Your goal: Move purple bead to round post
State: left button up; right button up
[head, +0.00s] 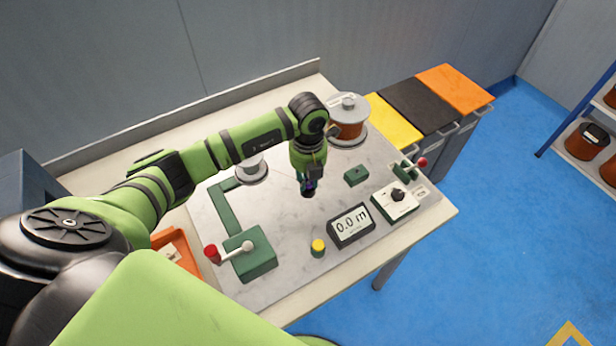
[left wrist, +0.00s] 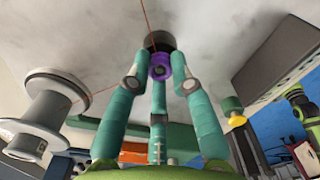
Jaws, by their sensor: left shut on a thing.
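My left gripper (head: 308,187) points down over the middle of the grey work plate (head: 285,240). Its teal fingers, seen in the left wrist view (left wrist: 158,78), are shut on the purple bead (left wrist: 160,68). Only a bit of purple shows between the fingers in the head view. A dark round piece (left wrist: 160,41) is right behind the bead in the left wrist view; I cannot tell whether it is the round post or whether the bead touches it. A thin copper wire (left wrist: 147,18) runs to the bead. My right gripper is not in view.
A pale empty spool (head: 250,168) and a copper-wound spool (head: 347,122) stand at the back. A green crank box (head: 252,258), yellow button (head: 318,248), meter reading 0.0 m (head: 351,226) and dial box (head: 395,203) line the front. An orange tray (head: 166,239) lies left.

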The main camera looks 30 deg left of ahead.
pick_arm(q)
jog(key=o, duration=0.8)
notch_tip(320, 180, up, 12)
